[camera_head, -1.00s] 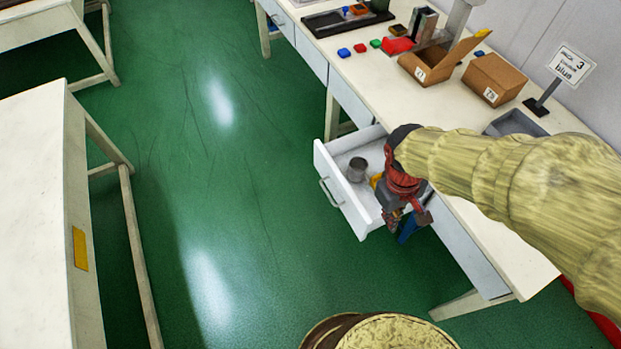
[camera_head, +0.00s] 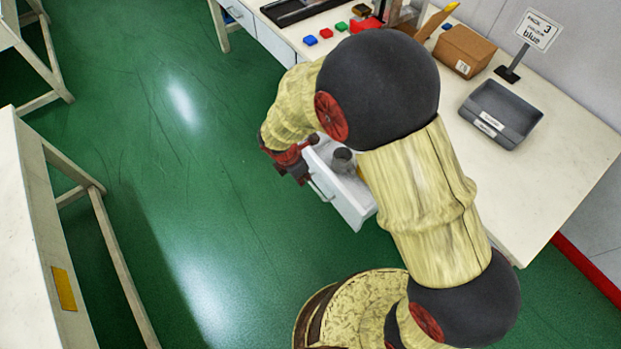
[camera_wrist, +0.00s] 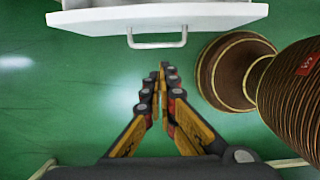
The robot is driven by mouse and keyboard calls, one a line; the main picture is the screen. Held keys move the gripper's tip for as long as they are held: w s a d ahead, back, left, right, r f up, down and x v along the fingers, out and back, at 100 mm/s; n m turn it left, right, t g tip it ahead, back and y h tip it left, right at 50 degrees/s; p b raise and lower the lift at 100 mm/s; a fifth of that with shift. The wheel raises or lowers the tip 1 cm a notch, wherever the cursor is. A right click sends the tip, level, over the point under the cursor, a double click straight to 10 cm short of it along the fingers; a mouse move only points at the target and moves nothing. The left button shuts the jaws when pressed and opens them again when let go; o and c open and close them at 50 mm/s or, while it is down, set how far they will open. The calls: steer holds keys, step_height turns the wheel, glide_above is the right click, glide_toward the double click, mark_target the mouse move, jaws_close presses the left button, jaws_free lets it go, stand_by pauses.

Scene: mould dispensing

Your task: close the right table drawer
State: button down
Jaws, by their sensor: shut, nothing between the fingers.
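The table drawer (camera_head: 351,208) is pulled out from the worktable, with its white front and handle facing the open floor. A grey cup (camera_head: 343,160) stands inside it; part of the drawer is hidden behind my arm. In the wrist view the drawer front (camera_wrist: 200,16) runs across the top, with its handle (camera_wrist: 157,40) hanging below the edge. My gripper (camera_wrist: 165,66) is shut and empty, its fingertips apart from the handle and pointing toward it. In the head view my gripper (camera_head: 287,170) is outside the drawer, near its front's far end.
The worktable (camera_head: 570,160) carries a grey tray (camera_head: 503,112), a cardboard box (camera_head: 467,50), a sign (camera_head: 536,28) and small coloured blocks (camera_head: 326,34). Another table (camera_head: 30,230) stands at the left. Green floor between them is clear.

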steer(key=w+d+f+b, duration=0.1)
steer(key=f, duration=0.2)
steer(key=w+d+f+b, duration=0.1)
steer(key=d+f+b, duration=0.1)
steer(key=f, duration=0.1)
steer(key=d+f+b, duration=0.1)
steer(key=f+b, duration=0.1)
steer(key=f, duration=0.1)
steer(key=shift+w+d+f, duration=0.2)
steer(key=shift+w+d, duration=0.1)
steer(key=shift+w, duration=0.1)
steer(key=shift+w+d, duration=0.3)
steer(key=shift+d, duration=0.1)
steer(key=shift+r, duration=0.1)
steer(key=w+d+p, duration=0.7)
steer(key=d, duration=0.4)
steer(key=w+d+p, duration=0.7)
steer(key=w+d, duration=0.1)
steer(key=d, duration=0.4)
steer(key=shift+w, duration=0.3)
steer(key=shift+a, duration=0.1)
